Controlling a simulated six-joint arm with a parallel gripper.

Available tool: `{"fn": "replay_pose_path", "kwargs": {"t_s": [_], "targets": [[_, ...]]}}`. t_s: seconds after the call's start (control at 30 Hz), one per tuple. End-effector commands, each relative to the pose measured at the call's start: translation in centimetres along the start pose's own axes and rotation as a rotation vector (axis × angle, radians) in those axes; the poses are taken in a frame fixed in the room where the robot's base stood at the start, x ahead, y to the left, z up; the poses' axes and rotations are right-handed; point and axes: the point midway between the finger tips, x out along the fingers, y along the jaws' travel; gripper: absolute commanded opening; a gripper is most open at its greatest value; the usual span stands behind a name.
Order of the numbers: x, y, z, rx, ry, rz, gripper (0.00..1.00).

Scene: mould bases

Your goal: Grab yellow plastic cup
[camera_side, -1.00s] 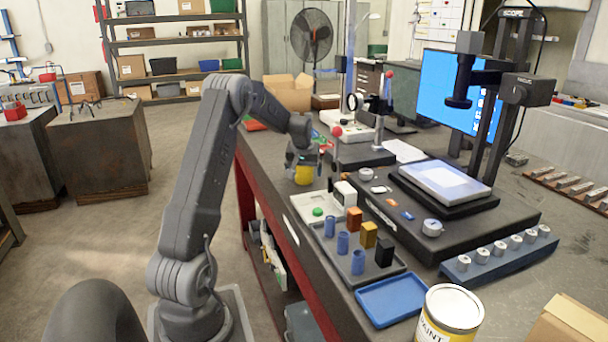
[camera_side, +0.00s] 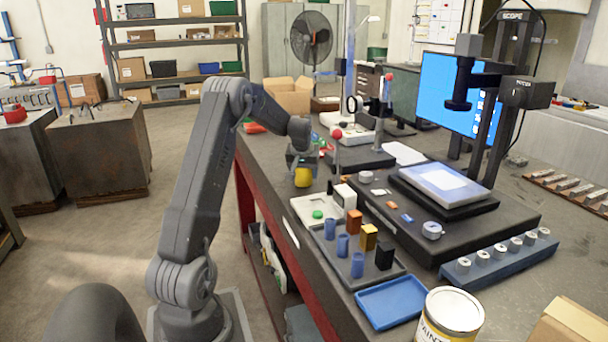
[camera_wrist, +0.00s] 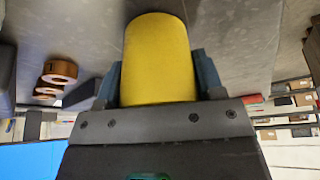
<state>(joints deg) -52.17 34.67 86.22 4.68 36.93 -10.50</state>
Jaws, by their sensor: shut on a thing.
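The yellow plastic cup (camera_side: 303,178) is at the far left part of the bench in the side view, just below my gripper (camera_side: 301,164). In the wrist view the yellow cup (camera_wrist: 158,58) fills the middle, between the two fingers of my gripper (camera_wrist: 158,80). A finger lies against each side of it, and my gripper is shut on it. The side view does not clearly show whether the cup's base touches the bench top.
A grey tray with blue cylinders (camera_side: 342,244) and coloured blocks lies nearer. A blue tray (camera_side: 390,302) and a paint can (camera_side: 449,316) are at the front.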

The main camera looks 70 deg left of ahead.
Motion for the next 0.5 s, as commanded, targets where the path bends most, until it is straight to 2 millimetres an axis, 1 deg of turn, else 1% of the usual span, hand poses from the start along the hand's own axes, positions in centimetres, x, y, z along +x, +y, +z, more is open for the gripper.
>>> {"fn": "replay_pose_path", "kwargs": {"t_s": [0.13,0.3,0.5], "targets": [[-1.8,0.0,-0.8,-0.001,0.006,0.001,0.39],[-5.0,0.0,-2.1,-0.001,0.007,0.001,0.39],[-8.0,0.0,-3.4,-0.001,0.004,0.001,0.39]]}}
